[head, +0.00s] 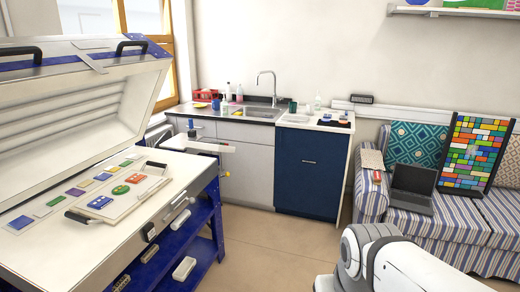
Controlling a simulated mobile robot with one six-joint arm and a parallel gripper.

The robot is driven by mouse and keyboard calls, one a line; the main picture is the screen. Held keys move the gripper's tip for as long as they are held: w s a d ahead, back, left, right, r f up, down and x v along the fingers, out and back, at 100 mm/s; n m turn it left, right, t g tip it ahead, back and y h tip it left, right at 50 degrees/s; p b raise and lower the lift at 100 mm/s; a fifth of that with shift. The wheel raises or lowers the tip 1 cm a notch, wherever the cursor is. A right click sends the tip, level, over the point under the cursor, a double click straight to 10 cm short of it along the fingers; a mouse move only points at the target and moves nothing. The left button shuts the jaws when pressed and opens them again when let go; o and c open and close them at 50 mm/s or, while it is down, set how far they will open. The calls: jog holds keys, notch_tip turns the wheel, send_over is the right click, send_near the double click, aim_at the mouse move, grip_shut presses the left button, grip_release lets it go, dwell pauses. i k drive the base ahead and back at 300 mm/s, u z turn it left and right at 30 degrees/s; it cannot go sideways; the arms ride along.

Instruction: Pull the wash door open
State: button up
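The most likely wash door is a dark blue front panel (310,178) under the right part of the counter. It stands upright and looks closed, flush with the cabinets. A small, light handle (309,162) sits in its upper part. My gripper is not in the head view. Only a white part of my arm shows at the bottom right, well in front of the panel and apart from it.
An open kiln (120,225) with glass tiles on a tray fills the left. Grey cabinets (246,165) and a sink (250,112) adjoin the blue panel. A striped sofa (470,215) with a laptop (411,188) stands right. The floor (265,245) before the panel is clear.

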aim_at(310, 166)
jog(key=z, duration=0.05)
jog(key=i, duration=4.2)
